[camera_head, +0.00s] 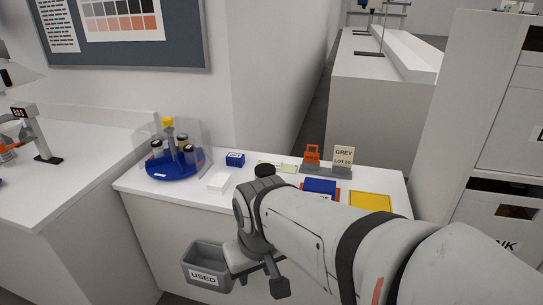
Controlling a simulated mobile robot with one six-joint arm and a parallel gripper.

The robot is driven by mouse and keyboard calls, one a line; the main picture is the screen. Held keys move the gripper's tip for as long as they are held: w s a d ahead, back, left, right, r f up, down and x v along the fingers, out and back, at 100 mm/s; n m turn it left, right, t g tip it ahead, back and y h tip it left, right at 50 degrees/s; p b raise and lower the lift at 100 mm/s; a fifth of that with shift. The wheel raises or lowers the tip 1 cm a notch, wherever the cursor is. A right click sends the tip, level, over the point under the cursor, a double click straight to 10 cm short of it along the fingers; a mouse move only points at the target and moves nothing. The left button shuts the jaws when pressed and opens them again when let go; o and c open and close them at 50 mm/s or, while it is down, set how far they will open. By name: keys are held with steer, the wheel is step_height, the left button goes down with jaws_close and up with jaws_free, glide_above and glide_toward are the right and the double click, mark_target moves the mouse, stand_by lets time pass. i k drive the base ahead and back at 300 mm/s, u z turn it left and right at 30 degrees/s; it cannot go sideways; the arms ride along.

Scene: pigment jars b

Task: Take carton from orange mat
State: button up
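A blue carton (320,186) with a white label at its front sits on the orange mat (337,197), of which only small edges show. My arm hides the front of both. My gripper (262,283) hangs low in front of the counter, well below and to the left of the carton. Its two dark fingertips look apart, with nothing seen between them.
A yellow mat (371,202) lies right of the carton. Behind stand a grey rack (326,171) and a GREY sign (343,156). A blue turntable (172,170) with jars, a small blue box (235,159) and a white block (219,183) are left. A USED bin (205,256) is beside my gripper.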

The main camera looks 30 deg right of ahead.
mark_target(324, 188)
steer(key=z, duration=0.4)
steer(key=i, duration=0.95)
steer(key=z, duration=0.35)
steer(key=k, duration=0.95)
steer(key=z, duration=0.15)
steer(key=i, duration=0.95)
steer(key=u, duration=0.05)
